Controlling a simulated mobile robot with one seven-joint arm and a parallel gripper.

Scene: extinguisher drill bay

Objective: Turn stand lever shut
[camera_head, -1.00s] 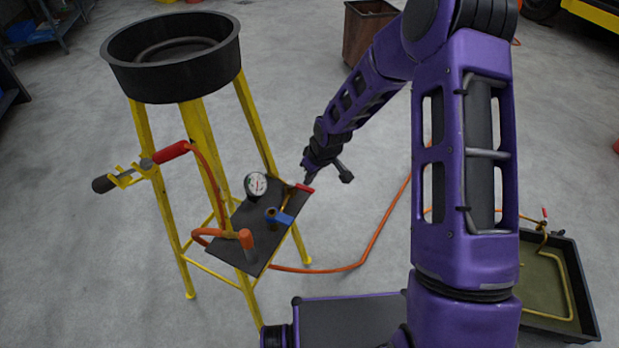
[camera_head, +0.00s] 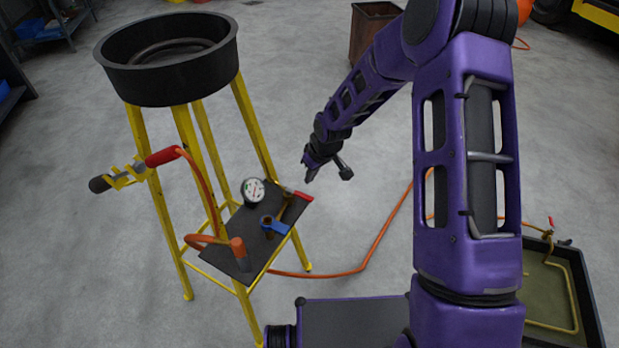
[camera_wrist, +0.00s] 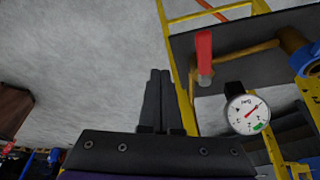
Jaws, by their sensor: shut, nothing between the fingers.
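The yellow stand (camera_head: 249,108) carries a tilted black plate (camera_head: 243,238) with a valve and a gauge (camera_head: 253,192). A red-handled lever (camera_head: 303,196) sits at the plate's right edge; in the wrist view it is the red lever (camera_wrist: 204,52) on a brass pipe. A blue handle (camera_head: 275,226) sits lower on the plate. I cannot tell from the pictures which is the stand lever. My gripper (camera_head: 308,178) is shut and empty, just above the red lever in the head view and apart from it. In the wrist view my closed fingers (camera_wrist: 158,75) are left of the red lever.
A black round pan (camera_head: 165,75) tops the stand. A red-gripped nozzle (camera_head: 163,157) hangs at its left, with an orange hose (camera_head: 366,252) running over the floor. A black tray (camera_head: 583,300) is at right, a brown bin (camera_head: 372,34) behind.

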